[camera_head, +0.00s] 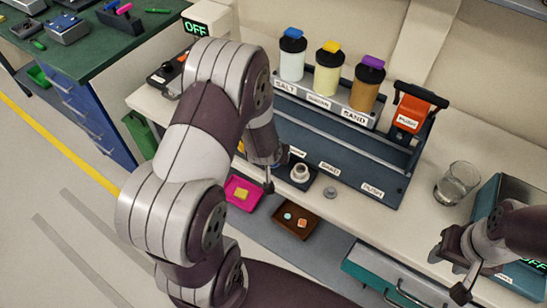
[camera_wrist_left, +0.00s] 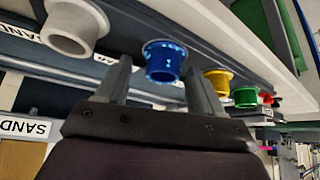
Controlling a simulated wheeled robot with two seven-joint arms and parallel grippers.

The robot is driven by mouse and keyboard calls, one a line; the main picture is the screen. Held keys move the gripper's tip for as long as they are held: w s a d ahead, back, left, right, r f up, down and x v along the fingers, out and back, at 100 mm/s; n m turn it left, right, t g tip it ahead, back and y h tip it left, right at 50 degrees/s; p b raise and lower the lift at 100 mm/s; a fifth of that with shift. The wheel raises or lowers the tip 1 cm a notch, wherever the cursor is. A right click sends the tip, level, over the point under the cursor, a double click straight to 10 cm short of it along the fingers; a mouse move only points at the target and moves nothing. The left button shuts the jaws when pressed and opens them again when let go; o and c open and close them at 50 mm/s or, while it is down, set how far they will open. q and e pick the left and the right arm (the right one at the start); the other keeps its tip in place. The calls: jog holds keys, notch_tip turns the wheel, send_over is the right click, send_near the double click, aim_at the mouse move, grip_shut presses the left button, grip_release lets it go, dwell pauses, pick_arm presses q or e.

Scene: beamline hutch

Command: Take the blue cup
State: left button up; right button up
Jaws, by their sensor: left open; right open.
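The blue cup (camera_wrist_left: 165,60) shows in the left wrist view, with a flared rim, set in a dark rail. My left gripper (camera_wrist_left: 160,78) is open, with one finger on each side of the blue cup as seen from the wrist; I cannot tell whether they touch it. In the head view my left gripper (camera_head: 276,171) is at the rack's front rail, left of the white cup (camera_head: 300,173), and hides the blue cup. My right gripper (camera_head: 448,274) is open and empty at the lower right, above the bench front.
In the left wrist view a yellow cup (camera_wrist_left: 217,81), a green cup (camera_wrist_left: 245,97) and a red cup (camera_wrist_left: 268,100) line the same rail. The dispenser rack (camera_head: 340,150) holds lidded jars. A glass beaker (camera_head: 457,183) stands at right. An open drawer (camera_head: 395,280) juts out below.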

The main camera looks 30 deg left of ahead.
pick_arm(q)
jog(key=shift+a, duration=0.25)
jog(key=c, duration=0.9)
jog(key=shift+c, duration=1.2)
